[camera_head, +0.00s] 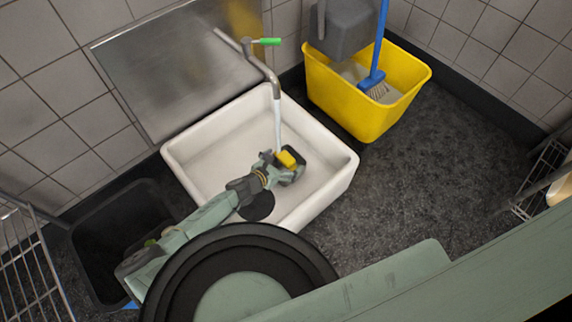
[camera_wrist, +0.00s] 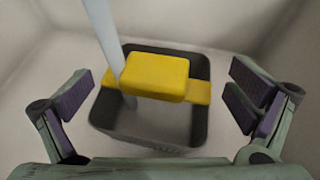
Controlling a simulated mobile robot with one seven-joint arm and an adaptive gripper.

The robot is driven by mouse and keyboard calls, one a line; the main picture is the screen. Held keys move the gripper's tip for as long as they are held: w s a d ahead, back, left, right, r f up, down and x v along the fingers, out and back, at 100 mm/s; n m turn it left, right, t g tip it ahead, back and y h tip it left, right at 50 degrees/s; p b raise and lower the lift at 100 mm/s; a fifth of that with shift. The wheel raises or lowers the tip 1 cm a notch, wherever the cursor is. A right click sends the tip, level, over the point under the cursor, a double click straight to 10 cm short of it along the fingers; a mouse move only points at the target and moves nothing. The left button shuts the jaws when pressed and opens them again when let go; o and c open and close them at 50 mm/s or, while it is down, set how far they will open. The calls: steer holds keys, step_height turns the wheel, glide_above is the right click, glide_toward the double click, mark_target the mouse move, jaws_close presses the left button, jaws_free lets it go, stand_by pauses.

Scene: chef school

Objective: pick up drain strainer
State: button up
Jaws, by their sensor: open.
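A dark grey square basket (camera_wrist: 196,120), which looks like the drain strainer, sits below my gripper (camera_wrist: 166,92) in the wrist view. A yellow sponge-like block (camera_wrist: 156,74) and a flatter yellow piece (camera_wrist: 200,92) lie across its far part. My gripper is open, with its fingers on either side of the basket and nothing held between them. In the head view my gripper (camera_head: 289,170) is inside the white sink (camera_head: 200,150), by the yellow block (camera_head: 287,158). There the basket is mostly hidden by my gripper.
The water stream (camera_head: 277,125) runs from the tap (camera_head: 262,68) close to my gripper. A dark round shape (camera_head: 258,207) shows in the sink beside my arm. A yellow mop bucket (camera_head: 345,103) stands behind right, a black bin (camera_head: 105,235) to the left.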

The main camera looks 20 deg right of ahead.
steer(key=shift+c, duration=0.5)
jaws_close()
stand_by(0.8)
